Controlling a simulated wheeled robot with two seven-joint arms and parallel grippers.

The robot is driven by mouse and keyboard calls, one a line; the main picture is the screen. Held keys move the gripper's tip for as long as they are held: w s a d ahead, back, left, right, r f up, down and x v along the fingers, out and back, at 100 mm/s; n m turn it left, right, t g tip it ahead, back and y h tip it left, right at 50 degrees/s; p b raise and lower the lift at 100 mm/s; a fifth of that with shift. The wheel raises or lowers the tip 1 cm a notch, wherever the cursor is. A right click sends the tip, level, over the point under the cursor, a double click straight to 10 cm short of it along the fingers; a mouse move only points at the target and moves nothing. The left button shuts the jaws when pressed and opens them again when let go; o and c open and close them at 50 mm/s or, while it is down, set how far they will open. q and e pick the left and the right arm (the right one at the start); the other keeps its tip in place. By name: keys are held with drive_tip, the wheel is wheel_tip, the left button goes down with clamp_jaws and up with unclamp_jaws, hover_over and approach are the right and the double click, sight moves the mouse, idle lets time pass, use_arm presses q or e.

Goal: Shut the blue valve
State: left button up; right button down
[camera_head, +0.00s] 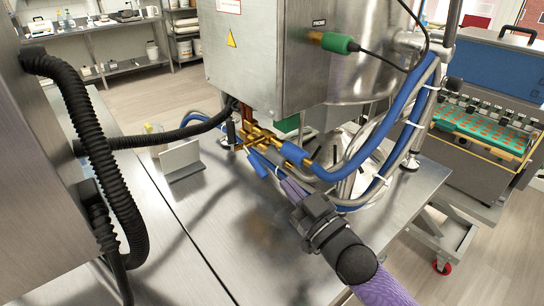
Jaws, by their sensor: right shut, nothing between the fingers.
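Brass valve fittings (254,136) sit low under the steel cabinet, at the middle of the head view. A blue lever (258,163), which looks like the blue valve's handle, slants down to the right from the brass pipework. My right gripper (279,175) reaches in from the lower right. It is shut and empty, with its tip close to the lower end of the blue lever; I cannot tell whether they touch. My own gripper hides part of that area. My left gripper is not in view.
Blue-sleeved hoses (383,147) loop just right of the valve. The steel cabinet (262,62) overhangs it. A small upright metal plate (181,160) stands to the left on the steel table (188,245). Black corrugated hoses (86,140) hang at the left. The table's front is clear.

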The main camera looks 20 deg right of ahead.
sight(256, 159)
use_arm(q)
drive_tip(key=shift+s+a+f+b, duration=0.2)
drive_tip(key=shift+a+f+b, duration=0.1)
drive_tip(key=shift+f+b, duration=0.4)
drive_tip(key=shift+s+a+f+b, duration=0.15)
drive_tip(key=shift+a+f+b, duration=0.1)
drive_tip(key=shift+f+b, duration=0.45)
use_arm(e)
drive_tip(key=w+a+f, duration=0.1)
drive_tip(key=w+a, duration=0.1)
drive_tip(key=w, duration=0.7)
drive_tip(key=shift+w+f, duration=0.15)
drive_tip(key=shift+f, duration=0.15)
drive_tip(key=shift+a, duration=0.1)
